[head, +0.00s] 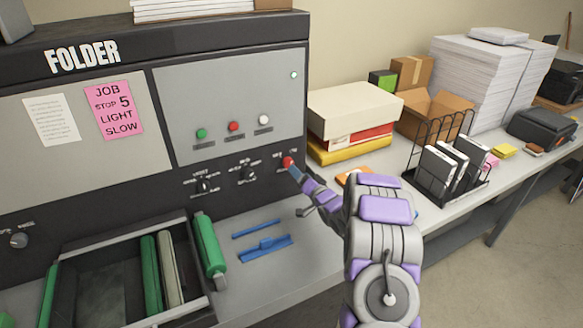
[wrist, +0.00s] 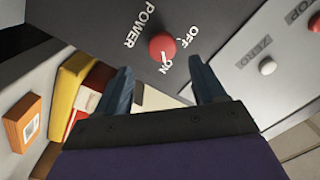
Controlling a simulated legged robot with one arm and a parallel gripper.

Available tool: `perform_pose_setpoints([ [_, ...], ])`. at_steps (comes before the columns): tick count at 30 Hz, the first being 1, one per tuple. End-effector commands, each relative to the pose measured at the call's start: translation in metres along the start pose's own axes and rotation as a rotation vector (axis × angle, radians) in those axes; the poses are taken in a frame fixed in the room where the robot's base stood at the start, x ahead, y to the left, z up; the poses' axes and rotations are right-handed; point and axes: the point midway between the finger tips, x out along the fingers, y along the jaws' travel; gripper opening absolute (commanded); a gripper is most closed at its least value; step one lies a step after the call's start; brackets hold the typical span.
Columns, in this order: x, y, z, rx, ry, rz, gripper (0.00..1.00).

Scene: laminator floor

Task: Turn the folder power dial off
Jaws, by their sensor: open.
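The folder machine (head: 85,57) fills the left of the head view. Its red power dial (head: 287,161) sits at the right end of the lower dark panel. In the wrist view the round red dial (wrist: 161,47) has POWER, OFF and ON lettering around it. My gripper (head: 297,173) is right in front of the dial in the head view. In the wrist view my gripper (wrist: 164,85) is open, its two dark fingers apart, with the dial beyond the gap between the tips. I see no clear contact.
Two black dials (head: 205,186) sit left of the power dial. Green, red and white buttons (head: 234,127) are above. A tray with green rollers (head: 68,255) and blue tools (head: 264,248) lie below. Boxes (head: 350,108) stand close to the right.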

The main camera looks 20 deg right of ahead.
Motion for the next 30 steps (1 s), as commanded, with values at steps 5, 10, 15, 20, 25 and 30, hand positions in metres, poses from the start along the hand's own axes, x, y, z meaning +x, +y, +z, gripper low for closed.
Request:
perform_pose_setpoints([
  [5,0.030,0.000,0.002,0.000,-0.001,-0.002,0.69],
  [10,0.051,-0.001,0.002,0.000,-0.001,-0.003,0.69],
  [15,0.063,-0.001,0.000,0.000,0.000,-0.001,0.69],
  [20,0.067,0.000,0.001,0.002,-0.001,0.001,0.69],
  [25,0.067,0.000,0.001,0.002,0.000,0.001,0.69],
  [30,0.067,0.000,0.001,0.002,0.000,0.000,0.59],
])
